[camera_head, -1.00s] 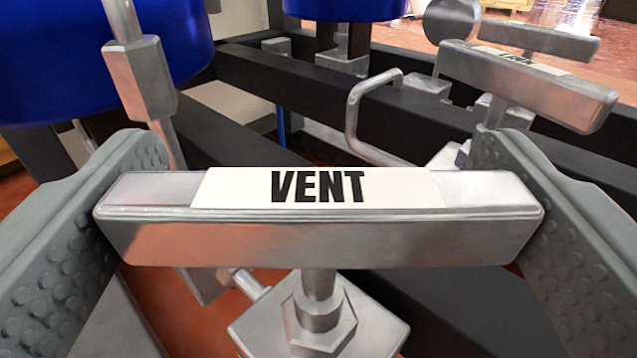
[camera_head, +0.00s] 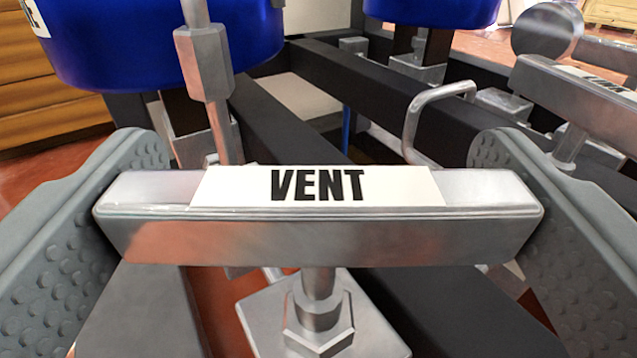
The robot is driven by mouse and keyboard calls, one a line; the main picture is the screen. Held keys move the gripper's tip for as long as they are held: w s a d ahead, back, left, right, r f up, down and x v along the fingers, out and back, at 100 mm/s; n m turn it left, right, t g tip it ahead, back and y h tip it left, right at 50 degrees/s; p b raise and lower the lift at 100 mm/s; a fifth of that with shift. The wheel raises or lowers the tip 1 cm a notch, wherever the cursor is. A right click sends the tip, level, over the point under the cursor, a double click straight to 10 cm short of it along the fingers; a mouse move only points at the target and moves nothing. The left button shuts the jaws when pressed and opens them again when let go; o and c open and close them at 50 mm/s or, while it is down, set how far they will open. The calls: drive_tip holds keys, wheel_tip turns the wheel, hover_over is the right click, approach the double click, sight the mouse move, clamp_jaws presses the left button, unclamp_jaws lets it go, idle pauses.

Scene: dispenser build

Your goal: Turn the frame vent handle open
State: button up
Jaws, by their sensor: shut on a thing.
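The vent handle (camera_head: 320,240) is a silver bar with a white label reading VENT, and it spans the middle of the view. My gripper (camera_head: 318,215) is shut on it, with one grey studded finger pressed at each end of the bar. The handle sits on a short stem with a hex nut (camera_head: 319,318) above a square metal valve body (camera_head: 262,325). The lower part of the valve is out of view.
Black frame beams (camera_head: 345,120) run behind the handle. Blue tanks (camera_head: 160,45) stand at the back, with a metal pipe fitting (camera_head: 206,65) at left. A bent metal loop (camera_head: 415,115) and another labelled bar handle (camera_head: 585,95) are at right.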

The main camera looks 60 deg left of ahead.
idle(0.8)
drive_tip(key=o, duration=0.8)
drive_tip(key=shift+c, duration=0.2)
drive_tip(key=shift+d, duration=0.1)
drive_tip(key=v, duration=1.7)
drive_tip(key=shift+d, duration=0.2)
